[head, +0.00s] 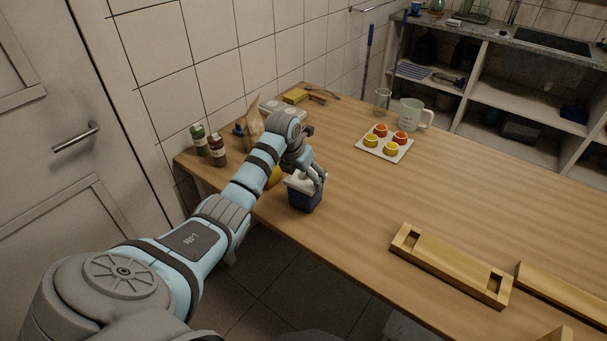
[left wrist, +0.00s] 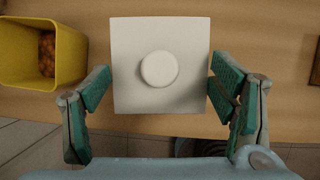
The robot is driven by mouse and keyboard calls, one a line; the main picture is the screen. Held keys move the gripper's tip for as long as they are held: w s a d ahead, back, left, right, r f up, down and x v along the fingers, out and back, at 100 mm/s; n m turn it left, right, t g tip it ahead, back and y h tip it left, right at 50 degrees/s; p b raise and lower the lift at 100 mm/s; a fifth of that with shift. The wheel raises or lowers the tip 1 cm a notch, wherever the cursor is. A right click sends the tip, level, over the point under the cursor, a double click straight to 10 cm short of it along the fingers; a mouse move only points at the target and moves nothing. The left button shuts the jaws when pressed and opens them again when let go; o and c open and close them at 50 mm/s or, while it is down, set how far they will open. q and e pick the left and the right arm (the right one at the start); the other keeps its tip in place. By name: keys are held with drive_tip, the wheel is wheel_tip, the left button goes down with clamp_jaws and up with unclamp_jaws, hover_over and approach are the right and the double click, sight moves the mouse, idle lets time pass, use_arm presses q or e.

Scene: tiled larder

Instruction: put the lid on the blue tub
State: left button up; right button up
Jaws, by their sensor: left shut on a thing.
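The blue tub (head: 304,201) stands near the table's front edge, below my left gripper (head: 316,182). The white square lid (left wrist: 130,85) with its round knob (left wrist: 158,69) fills the middle of the left wrist view. My left gripper (left wrist: 160,88) is shut on the lid, one finger at each side. In the head view the lid (head: 293,184) is over the tub's top, partly behind the fingers. I cannot tell if it rests on the rim. No blue shows in the wrist view. My right gripper is out of view.
A yellow tub (left wrist: 70,55) holding small orange things stands close left of the lid. Bottles (head: 217,150) stand at the table's left end. A white tray (head: 370,152) of cups and a jug (head: 410,114) stand farther back. Wooden holders (head: 450,263) lie right; the middle is clear.

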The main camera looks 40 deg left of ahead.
use_arm(q)
drive_tip(key=shift+f+b, duration=0.35)
drive_tip(key=shift+f, duration=0.5)
idle(1.2)
drive_tip(key=o, duration=1)
drive_tip(key=shift+o, duration=0.2)
drive_tip(key=shift+r, duration=0.1)
wheel_tip(320, 180, up, 7)
drive_tip(key=p, duration=0.6)
